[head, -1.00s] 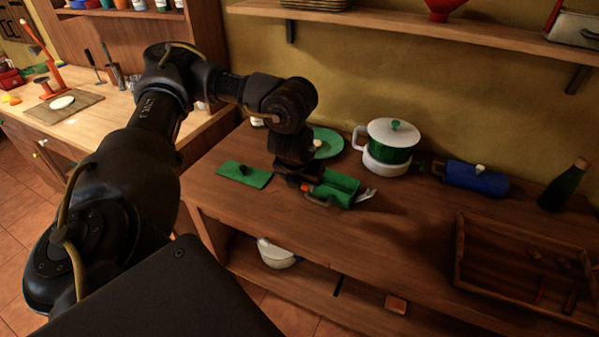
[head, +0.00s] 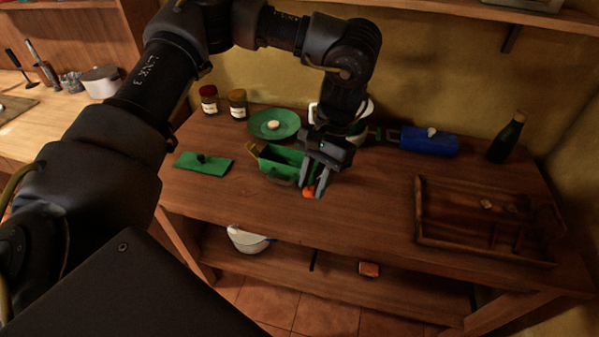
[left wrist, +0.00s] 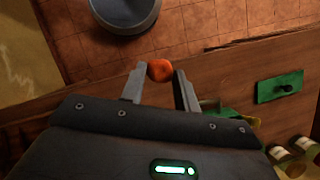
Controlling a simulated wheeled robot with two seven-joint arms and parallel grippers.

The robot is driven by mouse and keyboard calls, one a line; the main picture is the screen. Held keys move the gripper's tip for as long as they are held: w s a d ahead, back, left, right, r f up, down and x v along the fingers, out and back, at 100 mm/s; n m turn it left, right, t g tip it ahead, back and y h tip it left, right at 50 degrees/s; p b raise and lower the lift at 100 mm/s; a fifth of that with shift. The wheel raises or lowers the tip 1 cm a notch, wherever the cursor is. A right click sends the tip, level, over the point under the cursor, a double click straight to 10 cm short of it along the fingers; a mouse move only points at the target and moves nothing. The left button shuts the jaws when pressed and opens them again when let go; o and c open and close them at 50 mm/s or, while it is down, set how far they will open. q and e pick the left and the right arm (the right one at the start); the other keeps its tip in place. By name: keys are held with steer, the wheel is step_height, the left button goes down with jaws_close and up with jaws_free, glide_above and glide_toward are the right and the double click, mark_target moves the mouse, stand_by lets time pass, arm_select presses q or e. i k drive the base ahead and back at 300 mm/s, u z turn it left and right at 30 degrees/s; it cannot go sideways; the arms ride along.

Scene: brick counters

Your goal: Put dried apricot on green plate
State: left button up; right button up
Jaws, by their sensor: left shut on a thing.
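My left gripper (head: 312,190) points down over the wooden counter, just right of the open green box. It is shut on the orange dried apricot (head: 309,191), which shows between the fingertips. The apricot also shows in the left wrist view (left wrist: 160,70) between the finger ends of my left gripper (left wrist: 160,82). The green plate (head: 291,128) lies at the back of the counter, left of and behind the gripper. A small pale round thing (head: 273,124) sits on the plate. My right gripper is not in view.
The green box (head: 277,174) stands between gripper and plate, its green lid (head: 213,163) lying to the left. Two jars (head: 237,104) stand left of the plate. A white-and-green pot (head: 359,128) is behind the gripper. A wooden tray (head: 428,239) lies at right.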

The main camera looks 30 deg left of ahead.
mark_target(265, 131)
steer(key=z, duration=2.65)
steer(key=k, duration=1.2)
steer(key=u, duration=2.05)
